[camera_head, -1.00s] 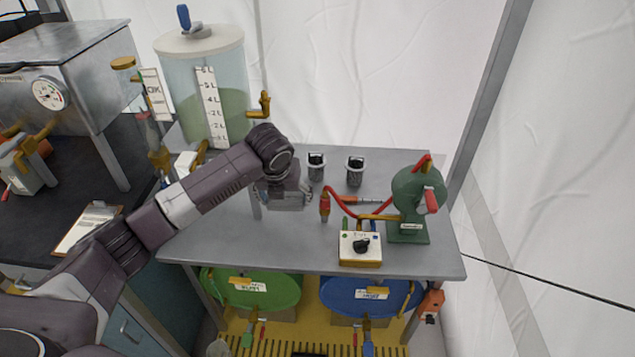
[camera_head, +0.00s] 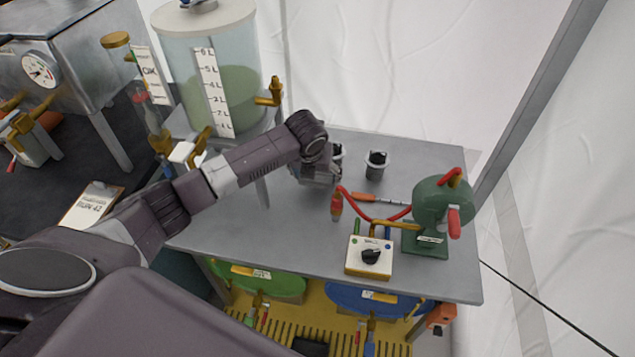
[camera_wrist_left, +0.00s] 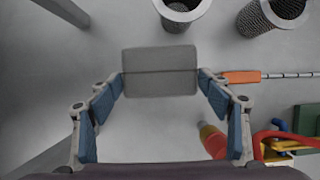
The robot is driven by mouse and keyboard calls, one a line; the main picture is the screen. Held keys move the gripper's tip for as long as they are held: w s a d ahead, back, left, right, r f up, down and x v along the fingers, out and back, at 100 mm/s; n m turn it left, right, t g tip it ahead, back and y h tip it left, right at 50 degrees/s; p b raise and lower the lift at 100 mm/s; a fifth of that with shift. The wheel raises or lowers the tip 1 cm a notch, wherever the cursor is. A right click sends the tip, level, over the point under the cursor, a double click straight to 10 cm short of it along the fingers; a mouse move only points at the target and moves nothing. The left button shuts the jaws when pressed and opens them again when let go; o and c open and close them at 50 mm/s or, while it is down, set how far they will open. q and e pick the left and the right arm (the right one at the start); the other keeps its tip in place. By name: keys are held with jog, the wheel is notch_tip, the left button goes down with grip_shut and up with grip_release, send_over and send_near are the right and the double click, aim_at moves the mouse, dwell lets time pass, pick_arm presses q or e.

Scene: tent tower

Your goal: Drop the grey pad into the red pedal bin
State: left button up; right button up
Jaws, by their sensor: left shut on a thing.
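The grey pad (camera_wrist_left: 160,72) is a flat, two-part grey block with a seam across its middle. In the left wrist view it sits between the fingertips of my left gripper (camera_wrist_left: 161,84), which is shut on it, above the grey table top. In the head view my left gripper (camera_head: 318,176) is over the table, just left of two dark mesh cups, and the pad cannot be made out there. The red pedal bin is not in any view. My right gripper is not in view.
A mesh cup (camera_head: 376,165), an orange-handled tool (camera_head: 368,197), a red hose, a control box (camera_head: 370,256) and a green device (camera_head: 432,212) stand on the table (camera_head: 260,248). A tall tank (camera_head: 212,70) is at the left. Green and blue drums are below.

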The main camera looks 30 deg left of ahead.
aim_at(316, 181)
pick_arm(q)
notch_tip(316, 181, down, 4)
jog(key=shift+w+r, duration=0.1)
jog(key=o, duration=1.3)
